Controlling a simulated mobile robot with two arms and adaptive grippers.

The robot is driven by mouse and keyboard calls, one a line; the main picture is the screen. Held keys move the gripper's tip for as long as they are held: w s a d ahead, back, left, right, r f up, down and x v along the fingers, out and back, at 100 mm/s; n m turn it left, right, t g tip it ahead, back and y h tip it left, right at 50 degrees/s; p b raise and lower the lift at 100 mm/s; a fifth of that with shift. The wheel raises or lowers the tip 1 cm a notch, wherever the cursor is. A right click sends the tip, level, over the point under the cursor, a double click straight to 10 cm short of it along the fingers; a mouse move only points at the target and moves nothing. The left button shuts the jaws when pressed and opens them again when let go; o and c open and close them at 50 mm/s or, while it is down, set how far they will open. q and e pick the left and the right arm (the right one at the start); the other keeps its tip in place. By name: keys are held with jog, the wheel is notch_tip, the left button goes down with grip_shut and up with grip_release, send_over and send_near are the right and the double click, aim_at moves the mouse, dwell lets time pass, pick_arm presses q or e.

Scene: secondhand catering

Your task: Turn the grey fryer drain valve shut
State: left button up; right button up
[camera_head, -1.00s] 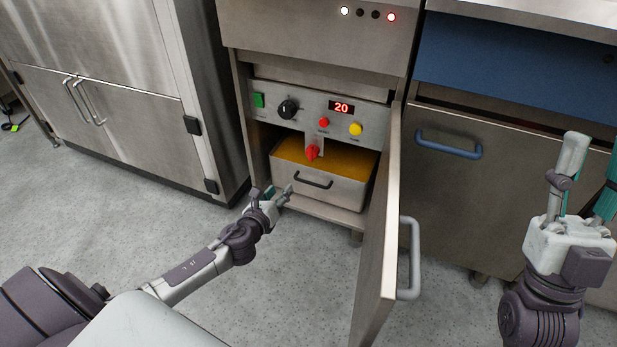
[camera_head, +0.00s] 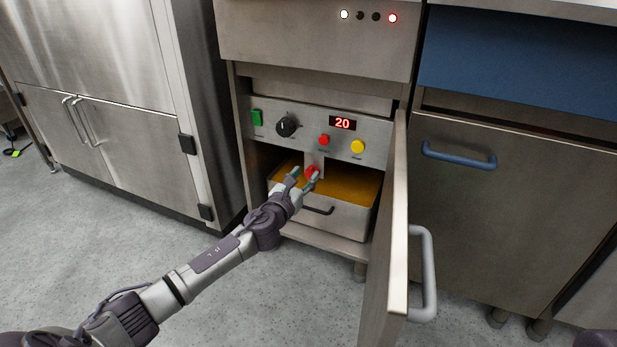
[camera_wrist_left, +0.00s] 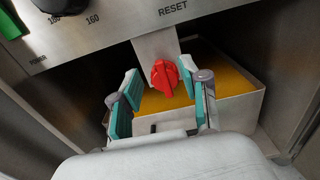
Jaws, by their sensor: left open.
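The drain valve that shows has a red knob-like handle (camera_head: 311,171), not a grey one. It sits on a metal bracket under the control panel, above the pan, and shows fully in the left wrist view (camera_wrist_left: 165,77). My left gripper (camera_head: 303,177) is open in front of the handle. In the left wrist view its two teal-padded fingers (camera_wrist_left: 160,97) stand apart on either side of the handle, with gaps between pads and handle. Whether the tips reach as deep as the handle, I cannot tell. My right gripper is out of view.
A pan of yellow-brown oil (camera_head: 343,217) sits below the valve. The panel holds a black dial (camera_head: 287,126), a red button (camera_head: 323,140), a yellow button (camera_head: 358,147) and a green switch (camera_head: 257,117). The open cabinet door (camera_head: 388,240) stands to the right.

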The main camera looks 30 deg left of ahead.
aim_at(310, 170)
pick_arm(q)
jog(key=shift+w+a+b, duration=0.1)
jog(key=shift+w+b, duration=0.35)
jog(key=shift+w, duration=1.15)
grip_shut()
